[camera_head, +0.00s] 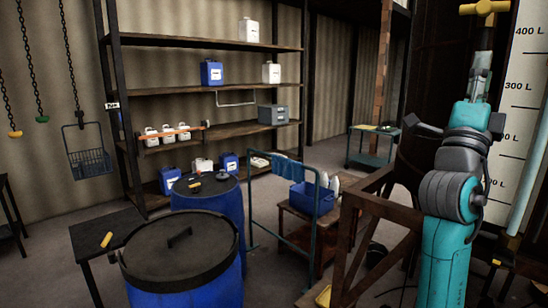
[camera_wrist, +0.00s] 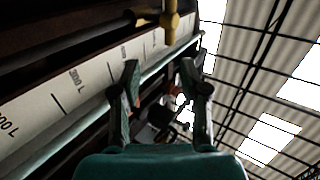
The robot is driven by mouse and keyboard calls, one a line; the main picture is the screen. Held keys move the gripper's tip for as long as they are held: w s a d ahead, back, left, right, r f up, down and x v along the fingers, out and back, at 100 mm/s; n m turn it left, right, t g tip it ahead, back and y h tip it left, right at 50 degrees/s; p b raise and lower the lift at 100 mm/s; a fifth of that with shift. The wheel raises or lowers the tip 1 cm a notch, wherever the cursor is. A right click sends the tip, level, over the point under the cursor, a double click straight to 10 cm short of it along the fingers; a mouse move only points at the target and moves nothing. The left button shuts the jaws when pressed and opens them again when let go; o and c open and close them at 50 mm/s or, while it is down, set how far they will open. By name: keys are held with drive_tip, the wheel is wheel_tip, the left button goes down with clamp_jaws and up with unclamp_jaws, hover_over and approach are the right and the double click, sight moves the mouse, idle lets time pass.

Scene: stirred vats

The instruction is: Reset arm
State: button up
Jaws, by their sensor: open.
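My arm stands at the right of the head view, teal and grey, folded upward beside the tall level gauge (camera_head: 518,110). My gripper (camera_head: 481,72) is at the top of the arm, near a brass valve (camera_head: 484,7); its fingers are small there. In the wrist view my gripper (camera_wrist: 162,82) has its two dark fingers spread apart with nothing held between them. The gauge strip (camera_wrist: 75,95) with its litre marks runs diagonally behind the left finger, and the brass valve (camera_wrist: 168,20) shows above the fingers.
Blue drums (camera_head: 185,262) stand at front left. A shelf rack (camera_head: 200,90) holds white and blue jugs. A blue bin (camera_head: 312,198) sits on a wooden stand in the middle. A brown wooden frame (camera_head: 375,215) stands close left of my arm. Chains hang at far left.

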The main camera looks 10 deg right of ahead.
drive_tip(key=a+f+n+t+y, duration=0.1)
drive_tip(key=a+f+n+y, duration=0.3)
drive_tip(key=f, duration=0.7)
drive_tip(key=a+f+n+t+y, duration=0.2)
drive_tip(key=f+n+y, duration=0.35)
drive_tip(key=f, duration=0.65)
drive_tip(key=a+f+n+t+y, duration=0.1)
drive_tip(key=a+f+n+y, duration=0.3)
drive_tip(key=f, duration=0.7)
drive_tip(key=s+a+f+n+g+y, duration=0.1)
drive_tip(key=s+a+f+n+y, duration=0.2)
drive_tip(key=s+f, duration=0.5)
drive_tip(key=s+a+f+n+g+y, duration=0.1)
drive_tip(key=s+a+f+n+y, duration=0.2)
drive_tip(key=f, duration=0.8)
drive_tip(key=s+a+f+n+g, duration=0.2)
drive_tip(key=s+f, duration=0.1)
drive_tip(key=s, duration=0.8)
drive_tip(key=s+a+f+n+g+y, duration=0.1)
drive_tip(key=s+a+f+n+g, duration=0.1)
drive_tip(key=s, duration=0.9)
drive_tip(key=s+a+f+n+g+y, duration=0.1)
drive_tip(key=s+f, duration=0.4)
drive_tip(key=s, duration=0.6)
drive_tip(key=a+n+g, duration=0.1)
drive_tip(key=n, duration=0.1)
drive_tip(key=shift+a+n, duration=0.15)
drive_tip(key=shift+n, duration=0.2)
drive_tip(key=shift+c, duration=0.3)
